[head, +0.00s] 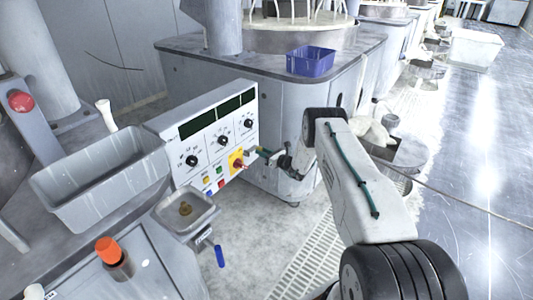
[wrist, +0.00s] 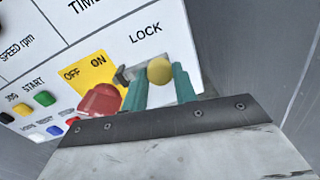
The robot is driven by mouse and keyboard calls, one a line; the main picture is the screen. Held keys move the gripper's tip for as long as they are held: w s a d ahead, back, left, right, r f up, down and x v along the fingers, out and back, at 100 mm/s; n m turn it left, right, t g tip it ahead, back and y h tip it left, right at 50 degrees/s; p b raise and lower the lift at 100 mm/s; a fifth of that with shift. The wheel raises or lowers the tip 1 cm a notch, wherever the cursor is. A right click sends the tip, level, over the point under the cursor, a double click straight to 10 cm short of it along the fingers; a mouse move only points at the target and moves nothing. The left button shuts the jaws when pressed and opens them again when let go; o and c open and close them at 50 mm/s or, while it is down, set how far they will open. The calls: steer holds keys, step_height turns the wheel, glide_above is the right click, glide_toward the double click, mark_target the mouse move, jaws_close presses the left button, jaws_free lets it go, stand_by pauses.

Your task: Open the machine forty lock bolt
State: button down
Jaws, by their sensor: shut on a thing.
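The lock bolt shows a round brass-yellow knob (wrist: 160,70) under the printed word LOCK on the white control panel (wrist: 140,15) in the wrist view. My gripper (wrist: 161,88) has its two teal fingers on either side of this knob, shut on it. A dark metal piece (wrist: 121,76) sits just left of the knob, beside the yellow OFF/ON plate. In the head view my gripper (head: 262,151) reaches the right edge of the panel (head: 213,135), and the knob is hidden there. No machine number is readable.
A red rotary switch (wrist: 100,100) on the yellow plate (wrist: 88,72) sits close to the left finger. Coloured buttons (wrist: 45,98) lie further left.

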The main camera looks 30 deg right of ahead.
steer(key=c, duration=1.1)
jaws_free()
steer(key=shift+w+d, duration=0.15)
steer(key=shift+d, duration=0.15)
steer(key=shift+a, duration=0.1)
steer(key=v, duration=0.8)
